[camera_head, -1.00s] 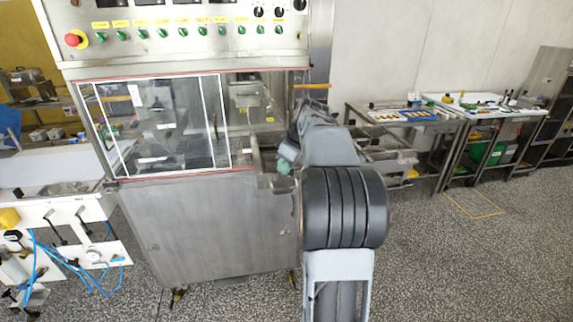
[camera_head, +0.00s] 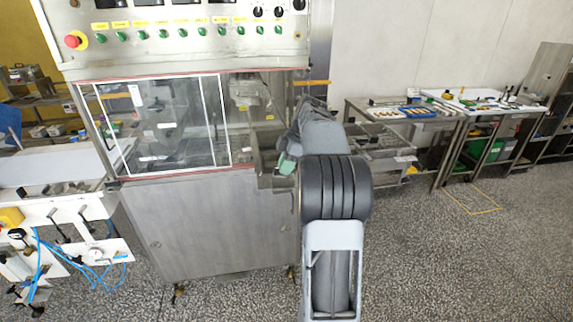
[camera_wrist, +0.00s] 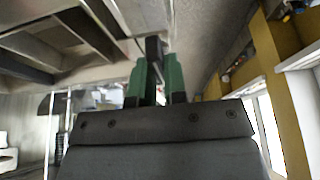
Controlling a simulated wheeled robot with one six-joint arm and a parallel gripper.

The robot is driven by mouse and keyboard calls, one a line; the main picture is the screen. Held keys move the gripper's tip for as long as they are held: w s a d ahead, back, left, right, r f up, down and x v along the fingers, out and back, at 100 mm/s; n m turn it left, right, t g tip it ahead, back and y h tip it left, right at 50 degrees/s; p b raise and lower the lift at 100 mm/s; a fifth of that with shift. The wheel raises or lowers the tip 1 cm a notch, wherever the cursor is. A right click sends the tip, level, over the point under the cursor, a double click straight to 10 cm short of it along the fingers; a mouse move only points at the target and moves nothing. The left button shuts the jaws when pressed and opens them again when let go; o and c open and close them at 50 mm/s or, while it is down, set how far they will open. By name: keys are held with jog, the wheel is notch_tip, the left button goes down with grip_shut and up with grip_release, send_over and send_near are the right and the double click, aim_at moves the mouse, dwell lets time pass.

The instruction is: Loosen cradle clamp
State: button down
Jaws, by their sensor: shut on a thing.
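My gripper (camera_wrist: 158,75) shows in the wrist view with its two green fingers nearly parallel. It is shut on a dark narrow block (camera_wrist: 153,47) that sticks up between the fingertips. This block seems to be the cradle clamp's handle; the rest of the clamp is hidden. In the head view my arm hides most of the gripper. A green part of the gripper (camera_head: 287,165) shows at the right side of the enrober machine (camera_head: 215,225), by its open outlet end.
The machine's clear guard window (camera_head: 165,125) is left of my arm. A metal conveyor frame (camera_head: 385,150) extends behind and right of it. Worktables (camera_head: 405,115) stand farther right. The floor at right is clear. In the wrist view, metal structure (camera_wrist: 50,45) lies close at left.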

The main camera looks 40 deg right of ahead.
dwell(0.5)
jog(key=c, duration=1.2)
grip_release()
jog(key=shift+o, duration=0.2)
jog(key=p+v, duration=0.2)
jog(key=v, duration=1.1)
jog(key=shift+r, duration=0.4)
